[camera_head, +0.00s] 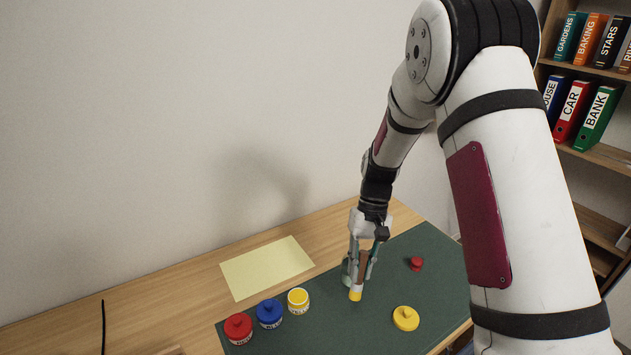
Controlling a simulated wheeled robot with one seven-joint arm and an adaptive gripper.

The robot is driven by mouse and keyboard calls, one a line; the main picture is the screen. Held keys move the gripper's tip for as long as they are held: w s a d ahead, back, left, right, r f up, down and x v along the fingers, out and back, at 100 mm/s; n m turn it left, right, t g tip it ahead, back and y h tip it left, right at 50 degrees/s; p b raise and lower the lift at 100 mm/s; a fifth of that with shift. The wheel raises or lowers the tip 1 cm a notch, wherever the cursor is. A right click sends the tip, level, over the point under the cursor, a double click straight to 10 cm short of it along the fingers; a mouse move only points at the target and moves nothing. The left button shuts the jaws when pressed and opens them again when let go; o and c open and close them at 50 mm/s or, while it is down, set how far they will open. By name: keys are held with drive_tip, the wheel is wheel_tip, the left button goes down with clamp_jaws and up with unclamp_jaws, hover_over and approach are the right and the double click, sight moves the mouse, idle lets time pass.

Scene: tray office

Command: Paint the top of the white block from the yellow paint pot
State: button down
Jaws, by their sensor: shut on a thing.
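My gripper (361,262) points down over the green mat and is shut on a brush with a brown handle (363,266). The brush's lower end is pale with a yellow tip, and it is low over the mat; I cannot tell whether it touches anything. The yellow paint pot (298,301) stands open to the left of my gripper, with yellow paint showing inside a pale rim. A yellow lid (405,318) lies on the mat to the right of the brush. I cannot make out the white block; my gripper or arm may hide it.
A blue pot (269,313) and a red pot (238,328), both lidded, stand left of the yellow one. A small red knobbed thing (416,264) is on the green mat (380,320). A pale yellow sheet (266,267) lies on the wooden table (180,290). A bookshelf (600,152) stands right.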

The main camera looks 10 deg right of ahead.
drive_tip(key=s+a+r+p, duration=0.3)
drive_tip(key=s+a+p, duration=0.25)
drive_tip(key=s, duration=0.35)
drive_tip(key=s+a+r+p, duration=0.4)
drive_tip(key=s+a+p, duration=0.15)
drive_tip(key=s, duration=0.25)
drive_tip(key=shift+m, duration=0.4)
drive_tip(key=shift+s+d+f+b, duration=0.1)
drive_tip(key=shift+s+f+b, duration=0.05)
drive_tip(key=shift+f, duration=0.7)
drive_tip(key=shift+s+d+f+b, duration=0.1)
drive_tip(key=shift+s+f, duration=0.1)
drive_tip(key=shift+f, duration=0.6)
drive_tip(key=shift+s+d+f+b, duration=0.1)
drive_tip(key=shift+s+f+b, duration=0.05)
drive_tip(key=shift+f, duration=0.7)
drive_tip(key=shift+a, duration=0.1)
